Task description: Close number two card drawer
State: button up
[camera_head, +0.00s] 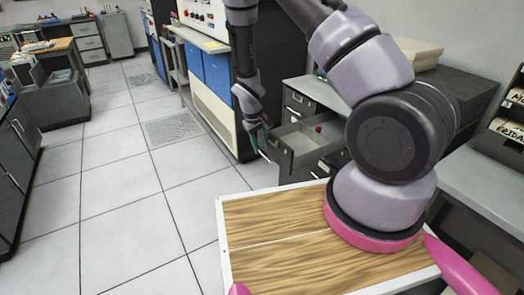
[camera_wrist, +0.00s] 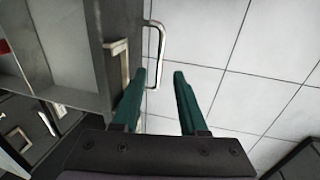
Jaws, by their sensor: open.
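A dark grey card drawer (camera_head: 284,158) stands pulled out of the cabinet at the middle right of the head view. Its front also shows in the wrist view (camera_wrist: 103,48), with a metal handle (camera_wrist: 161,42) and a label holder. My gripper (camera_head: 260,146) is open at the drawer's front, its teal fingers pointing down. In the wrist view the fingertips (camera_wrist: 159,74) lie on either side of the handle's lower end. I cannot tell whether they touch it. The drawer's number is not readable.
A small red item (camera_head: 318,128) is inside the drawer. Other closed drawers (camera_head: 299,103) are in the cabinet behind. A blue and white machine (camera_head: 212,75) stands left of my gripper. The tiled floor (camera_head: 120,200) to the left is clear.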

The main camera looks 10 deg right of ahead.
jog(key=shift+w+d+f, duration=0.1)
jog(key=shift+d+f, duration=0.05)
jog(key=shift+f, duration=0.55)
jog(key=shift+d+f, duration=0.15)
jog(key=shift+f, duration=0.55)
grip_shut()
dwell(0.4)
